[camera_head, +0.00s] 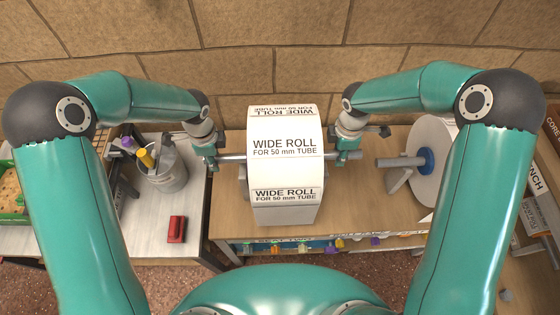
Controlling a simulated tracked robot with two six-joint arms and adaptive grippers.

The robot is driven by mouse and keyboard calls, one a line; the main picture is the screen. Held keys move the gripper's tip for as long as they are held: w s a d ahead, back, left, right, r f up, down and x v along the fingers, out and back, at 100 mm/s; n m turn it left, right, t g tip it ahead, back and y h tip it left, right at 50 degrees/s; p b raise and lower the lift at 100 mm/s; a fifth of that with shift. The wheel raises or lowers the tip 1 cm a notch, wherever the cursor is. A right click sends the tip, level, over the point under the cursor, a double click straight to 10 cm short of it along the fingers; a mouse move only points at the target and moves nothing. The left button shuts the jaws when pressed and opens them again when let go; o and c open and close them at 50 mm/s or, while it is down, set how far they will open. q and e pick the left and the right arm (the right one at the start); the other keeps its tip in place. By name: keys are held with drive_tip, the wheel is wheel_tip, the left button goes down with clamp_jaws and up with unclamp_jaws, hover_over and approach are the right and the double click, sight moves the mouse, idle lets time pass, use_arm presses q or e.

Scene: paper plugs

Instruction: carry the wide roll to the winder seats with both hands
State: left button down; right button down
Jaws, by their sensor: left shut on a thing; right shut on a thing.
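The wide roll (284,168) is a white roll printed "WIDE ROLL FOR 50 mm TUBE". A grey bar (233,158) sticks out from both of its ends. My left gripper (214,158) is shut on the bar at the roll's left side. My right gripper (345,156) is shut on the bar at the right side. The bar looks about level. A grey block-like stand (285,215) shows below the roll's near side; I cannot tell whether the roll touches it. The winder seats cannot be made out clearly; the roll and grippers may hide them.
A large white disc (431,185) with a blue hub and grey spindle (397,162) stands on the wooden bench (232,215) to the right. To the left are a metal pot (168,178) holding coloured tools and a red block (177,229). A block wall (270,40) closes the back.

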use_arm(q)
drive_tip(key=shift+r, duration=0.35)
use_arm(e)
drive_tip(key=shift+r, duration=0.35)
